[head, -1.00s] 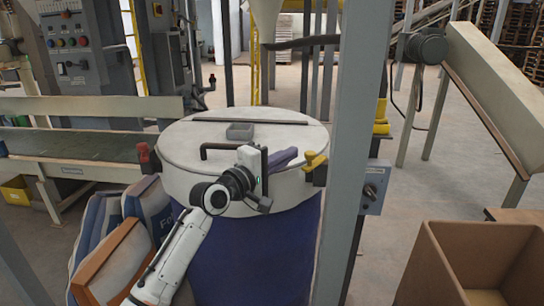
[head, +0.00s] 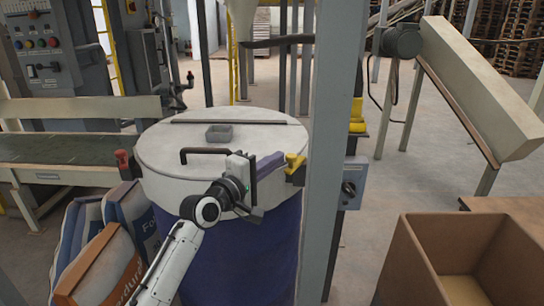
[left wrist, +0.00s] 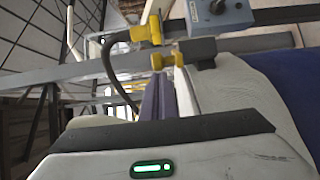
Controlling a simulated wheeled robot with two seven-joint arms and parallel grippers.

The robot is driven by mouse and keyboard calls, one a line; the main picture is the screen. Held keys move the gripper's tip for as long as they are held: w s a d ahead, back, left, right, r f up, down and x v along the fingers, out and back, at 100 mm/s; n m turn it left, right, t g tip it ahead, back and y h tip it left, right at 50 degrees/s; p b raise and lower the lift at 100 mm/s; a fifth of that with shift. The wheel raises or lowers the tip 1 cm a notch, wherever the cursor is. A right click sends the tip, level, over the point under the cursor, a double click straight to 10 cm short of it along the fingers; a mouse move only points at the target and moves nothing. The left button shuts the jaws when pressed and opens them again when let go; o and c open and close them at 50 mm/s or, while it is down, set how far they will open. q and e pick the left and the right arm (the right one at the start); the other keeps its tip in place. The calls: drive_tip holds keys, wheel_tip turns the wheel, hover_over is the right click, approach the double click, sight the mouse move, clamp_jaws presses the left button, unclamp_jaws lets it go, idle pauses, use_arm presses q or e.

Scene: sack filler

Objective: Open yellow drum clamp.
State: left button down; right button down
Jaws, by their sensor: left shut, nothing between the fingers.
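The yellow clamp (head: 294,161), with a dark block under it, sits on the right rim of a drum's pale lid (head: 262,130); the drum body (head: 262,250) is dark blue. My left gripper (head: 283,157) reaches over the lid's front right, its purple fingers shut and empty. Their tips are right beside the clamp; I cannot tell whether they touch it. In the left wrist view, the fingers (left wrist: 160,88) point at the yellow clamp (left wrist: 168,60), which looks partly hidden behind them. A red clamp (head: 122,160) is on the lid's left rim. My right gripper is out of view.
A grey post (head: 326,150) stands close right of the clamp, with a switch box (head: 351,185) on it. A black handle (head: 203,151) and a small grey tray (head: 220,131) are on the lid. Filled sacks (head: 110,225) lean left; an open cardboard box (head: 450,255) is front right.

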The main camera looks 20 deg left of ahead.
use_arm(q)
drive_tip(key=w+a+v, duration=0.1)
drive_tip(key=a+v, duration=0.1)
drive_tip(key=v, duration=0.9)
drive_tip(key=shift+s+a+b, duration=0.2)
drive_tip(key=shift+a+b, duration=0.2)
idle(0.4)
